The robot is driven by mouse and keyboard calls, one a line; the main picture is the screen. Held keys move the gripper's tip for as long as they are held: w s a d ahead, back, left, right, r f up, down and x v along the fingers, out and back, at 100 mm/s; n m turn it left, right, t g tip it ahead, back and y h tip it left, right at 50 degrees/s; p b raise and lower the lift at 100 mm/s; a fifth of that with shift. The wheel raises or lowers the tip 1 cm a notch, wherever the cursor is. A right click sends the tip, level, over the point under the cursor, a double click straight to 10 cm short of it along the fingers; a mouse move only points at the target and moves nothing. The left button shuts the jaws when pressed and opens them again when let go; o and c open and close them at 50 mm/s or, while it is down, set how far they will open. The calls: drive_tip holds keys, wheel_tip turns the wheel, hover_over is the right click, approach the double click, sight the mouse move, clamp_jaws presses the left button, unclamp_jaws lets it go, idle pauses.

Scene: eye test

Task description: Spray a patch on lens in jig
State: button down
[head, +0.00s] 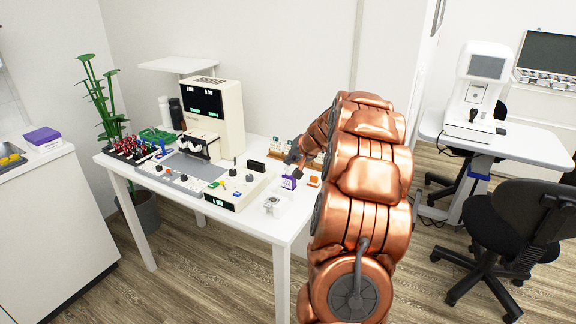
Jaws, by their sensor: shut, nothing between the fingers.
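My gripper (293,158), dark and small in the head view, is over the right part of the white table (255,222). It is shut with nothing held. A small white fixture (272,204), possibly the jig, stands near the table's front right edge, in front of and to the left of my gripper. I cannot make out a lens in it. A white bottle (164,111) and a dark bottle (177,114) stand at the back left of the table. I cannot tell whether either is a spray. My copper arm hides the table's right end.
A purple-and-white box (289,182) and an orange block (314,181) are close below my gripper. A tall cream machine (216,115) stands at the back. A tray of red and dark items (131,149) sits at left. A black chair (515,225) stands at right.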

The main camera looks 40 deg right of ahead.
drive_tip(key=shift+r+p, duration=1.8)
drive_tip(key=shift+r, duration=1.25)
drive_tip(key=s+a+r+n+g+y+p, duration=0.1)
drive_tip(key=s+a+n+g+y, duration=0.2)
drive_tip(key=a, duration=1.3)
drive_tip(key=s+a+r+n+g+y, duration=0.1)
drive_tip(key=s+a+n+g, duration=0.3)
drive_tip(key=a, duration=1.3)
drive_tip(key=s+a+f+n+p, duration=0.1)
drive_tip(key=s+a, duration=0.8)
drive_tip(key=s, duration=0.4)
drive_tip(key=s+a+f+n+g+h, duration=0.1)
drive_tip(key=s+g, duration=0.1)
drive_tip(key=s, duration=0.7)
drive_tip(key=s+a+f+n+g+h+p, duration=0.1)
drive_tip(key=s+g, duration=0.1)
drive_tip(key=s, duration=0.7)
drive_tip(key=shift+s+f+n+h, duration=0.2)
drive_tip(key=shift+n+h, duration=0.1)
drive_tip(key=shift+h, duration=0.1)
